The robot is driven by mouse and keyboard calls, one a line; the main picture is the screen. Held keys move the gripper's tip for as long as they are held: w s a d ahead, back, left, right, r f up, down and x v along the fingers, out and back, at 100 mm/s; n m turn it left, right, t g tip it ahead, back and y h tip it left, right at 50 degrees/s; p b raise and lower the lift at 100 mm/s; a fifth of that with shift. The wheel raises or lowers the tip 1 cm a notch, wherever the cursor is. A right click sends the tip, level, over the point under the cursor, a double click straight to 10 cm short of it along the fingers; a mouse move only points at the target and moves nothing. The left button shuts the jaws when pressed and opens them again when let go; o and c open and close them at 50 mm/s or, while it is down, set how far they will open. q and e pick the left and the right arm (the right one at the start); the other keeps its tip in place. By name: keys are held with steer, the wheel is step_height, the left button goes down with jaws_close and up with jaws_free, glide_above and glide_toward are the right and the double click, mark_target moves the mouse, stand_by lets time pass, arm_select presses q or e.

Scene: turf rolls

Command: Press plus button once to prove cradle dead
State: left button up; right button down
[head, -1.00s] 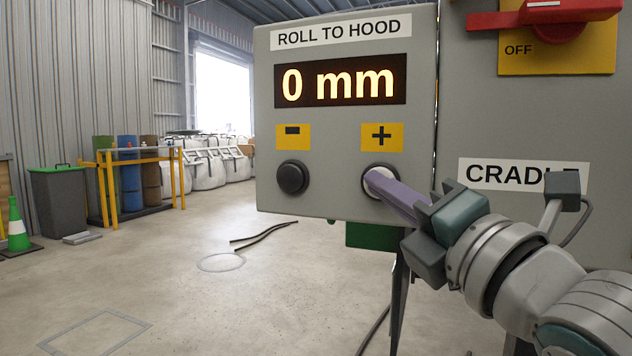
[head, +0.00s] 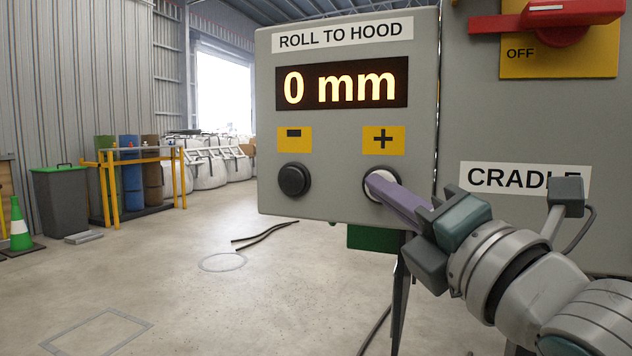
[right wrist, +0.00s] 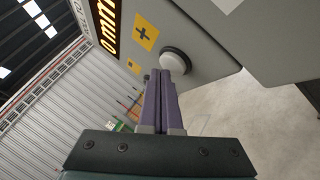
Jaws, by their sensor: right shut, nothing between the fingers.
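The grey control box (head: 345,200) is labelled ROLL TO HOOD, and its display (head: 341,86) reads 0 mm. The white plus button (head: 373,184) sits under the yellow plus label (head: 384,139). My right gripper (head: 376,183) is shut and empty, its purple fingertips at the plus button and partly covering it. In the right wrist view the closed fingertips (right wrist: 165,68) overlap the lower edge of the white button (right wrist: 172,62); I cannot tell whether they touch it or press it in. The black minus button (head: 294,179) is to the left, clear of the gripper. My left gripper is not in view.
A grey cabinet labelled CRADLE (head: 523,178) stands right of the box, with a red rotary handle (head: 548,16) beside the word OFF. Open concrete floor (head: 170,270) lies to the left. A bin (head: 60,200) and a cone (head: 19,228) stand farther back.

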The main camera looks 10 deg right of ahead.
steer(key=shift+s+a, duration=0.25)
steer(key=shift+s, duration=0.1)
steer(key=shift+s, duration=0.1)
steer(key=shift+s+a+p, duration=0.4)
steer(key=shift+s+a, duration=0.3)
steer(key=shift+s, duration=0.3)
steer(key=shift+s+a+p, duration=0.35)
steer(key=shift+s+a, duration=0.35)
steer(key=shift+s, duration=0.3)
